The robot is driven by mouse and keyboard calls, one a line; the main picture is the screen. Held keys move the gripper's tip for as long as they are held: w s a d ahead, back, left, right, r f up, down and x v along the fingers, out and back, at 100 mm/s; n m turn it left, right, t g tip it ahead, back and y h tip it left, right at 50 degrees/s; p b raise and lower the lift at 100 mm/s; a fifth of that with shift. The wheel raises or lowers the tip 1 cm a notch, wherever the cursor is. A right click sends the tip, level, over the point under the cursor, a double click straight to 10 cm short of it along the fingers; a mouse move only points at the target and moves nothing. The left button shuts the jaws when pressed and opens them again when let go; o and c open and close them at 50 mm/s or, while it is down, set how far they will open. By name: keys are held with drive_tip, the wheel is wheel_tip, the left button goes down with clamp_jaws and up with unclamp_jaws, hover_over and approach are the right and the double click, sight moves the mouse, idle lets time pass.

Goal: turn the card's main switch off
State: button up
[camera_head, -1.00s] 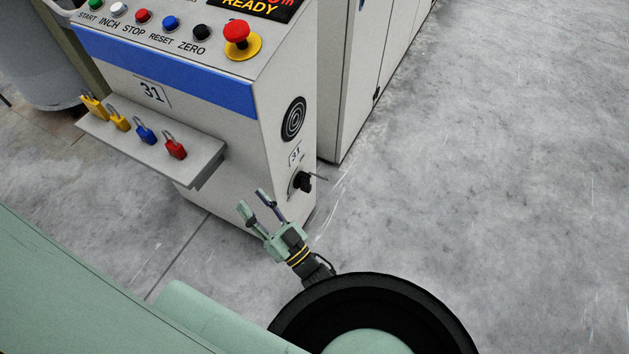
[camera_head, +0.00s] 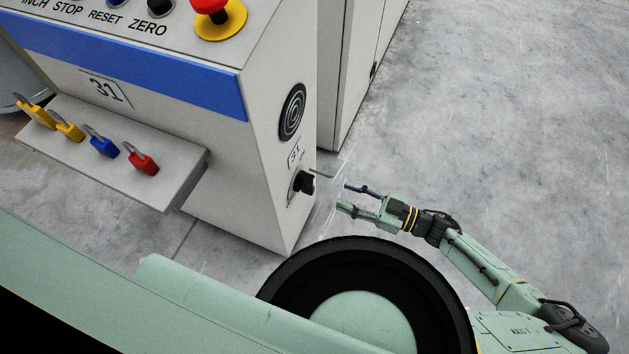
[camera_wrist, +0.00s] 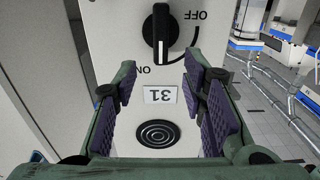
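The main switch is a black rotary knob (camera_head: 303,183) on the right side face of the grey control cabinet (camera_head: 265,190), below a small 31 label. In the wrist view the knob (camera_wrist: 160,34) appears upside down with the panel, with OFF and ON marks joined by an arc. Its white pointer line is aimed towards the ON side. My gripper (camera_head: 344,198) is open and empty, to the right of the knob and apart from it. In the wrist view its purple-padded fingers (camera_wrist: 160,100) frame the panel, with the knob beyond them.
A shelf (camera_head: 180,187) on the cabinet front holds several padlocks, including a red one (camera_head: 142,159). A red emergency button (camera_head: 212,8) is on top. A round black grille (camera_head: 292,112) is above the switch. Grey floor is free to the right.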

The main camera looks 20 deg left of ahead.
sight(314, 184)
drive_tip(key=a, duration=0.9)
drive_tip(key=shift+w+a+p, duration=0.1)
drive_tip(key=shift+a+p, duration=0.05)
drive_tip(key=shift+p, duration=0.2)
clamp_jaws()
